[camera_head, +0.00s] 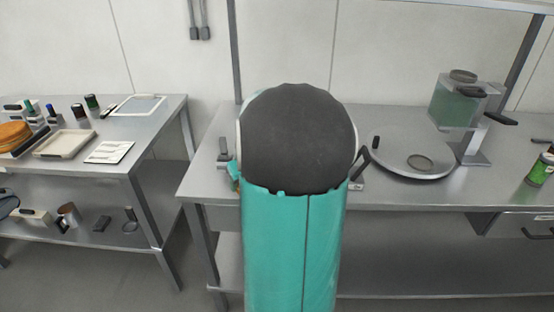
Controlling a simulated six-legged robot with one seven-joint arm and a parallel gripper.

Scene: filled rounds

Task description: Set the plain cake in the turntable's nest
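A round orange-brown cake (13,136) sits at the far left on the left table, cut by the picture's edge. It looks plain on the side I see. The grey turntable (395,170) stands on the right bench. A small round ringed recess, which looks like the nest (420,162), shows on its plate, right of centre, and looks empty. A small dark upright peg (376,143) stands at the plate's left. My own teal arm with its dark rounded joint fills the middle. My gripper does not show; the arm may hide it.
A shallow pale tray (66,152), a white card (109,152), a framed sheet (138,106) and small bottles share the left table (165,120). A green-tinted hopper (455,105) on a stand rises behind the turntable. A green jar (540,168) stands far right. A floor gap separates the tables.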

